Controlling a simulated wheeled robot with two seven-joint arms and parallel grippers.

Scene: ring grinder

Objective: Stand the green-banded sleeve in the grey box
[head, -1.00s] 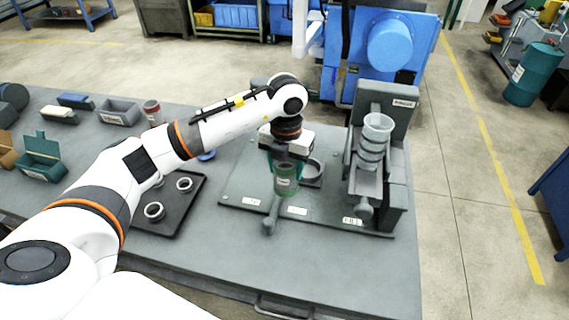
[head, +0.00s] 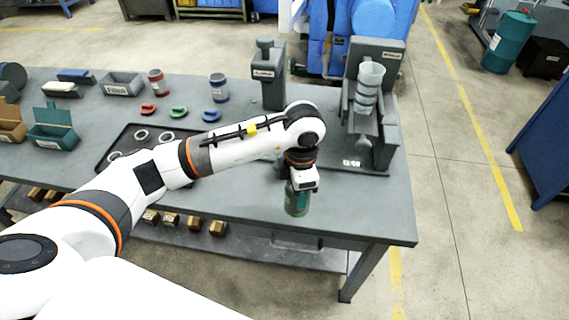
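My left gripper (head: 300,185) is shut on the green-banded sleeve (head: 297,203), a dark green cylinder. The sleeve hangs upright below the gripper, seen against the table's front part; its top is hidden by the fingers. The open grey box (head: 123,88) stands at the back left of the table, well to the left of the gripper. No contents show inside it. My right gripper is not in view.
A black tray (head: 121,167) with several rings lies partly behind my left arm. Red-banded (head: 157,82) and blue-banded (head: 219,88) sleeves stand at the back. Teal (head: 55,136) and brown boxes are at left. A grey post (head: 268,80) and ring chute (head: 367,100) stand at right.

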